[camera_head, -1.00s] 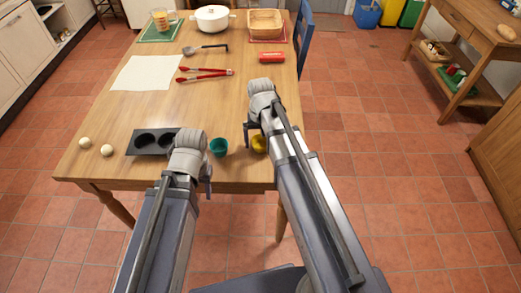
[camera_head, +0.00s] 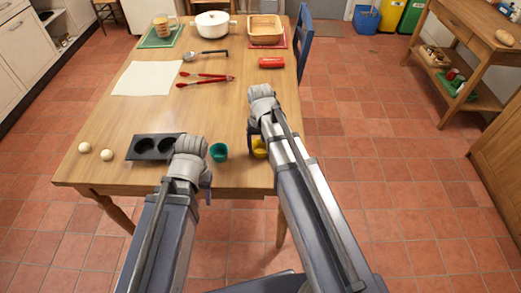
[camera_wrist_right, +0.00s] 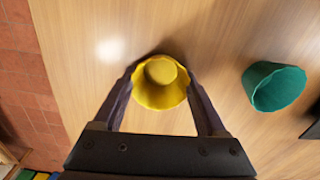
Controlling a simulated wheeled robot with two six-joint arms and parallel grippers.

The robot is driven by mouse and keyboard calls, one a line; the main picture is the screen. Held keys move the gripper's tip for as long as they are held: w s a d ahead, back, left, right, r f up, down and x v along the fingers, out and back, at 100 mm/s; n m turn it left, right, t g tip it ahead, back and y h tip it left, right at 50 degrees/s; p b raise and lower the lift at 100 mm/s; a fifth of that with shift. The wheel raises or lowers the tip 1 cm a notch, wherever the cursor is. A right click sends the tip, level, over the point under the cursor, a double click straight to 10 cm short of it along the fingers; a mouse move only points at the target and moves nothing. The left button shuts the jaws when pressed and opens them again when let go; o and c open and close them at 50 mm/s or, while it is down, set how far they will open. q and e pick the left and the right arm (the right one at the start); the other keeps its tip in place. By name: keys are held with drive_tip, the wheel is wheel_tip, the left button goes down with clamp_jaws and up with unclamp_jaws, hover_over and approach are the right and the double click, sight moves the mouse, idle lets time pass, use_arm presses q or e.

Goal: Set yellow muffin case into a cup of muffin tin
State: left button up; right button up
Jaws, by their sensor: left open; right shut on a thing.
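The yellow muffin case (camera_wrist_right: 160,82) sits between the fingers of my right gripper (camera_wrist_right: 160,88), which is shut on it, low over or on the table. In the head view the yellow case (camera_head: 259,148) is partly hidden by my right arm. The dark muffin tin (camera_head: 150,147) lies on the table to the left, with two dark cups showing; its right end is hidden behind my left wrist. My left gripper (camera_head: 205,178) is open near the tin's right end and the table's front edge, and its fingers are mostly hidden.
A teal muffin case (camera_head: 218,152) stands between my two grippers; it also shows in the right wrist view (camera_wrist_right: 272,87). Two eggs (camera_head: 96,151) lie left of the tin. Red tongs (camera_head: 205,78), a white sheet (camera_head: 147,78) and a ladle (camera_head: 206,54) lie farther back.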

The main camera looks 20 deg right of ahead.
drive_tip(key=shift+r, duration=0.1)
wheel_tip(320, 180, up, 10)
drive_tip(key=p, duration=1)
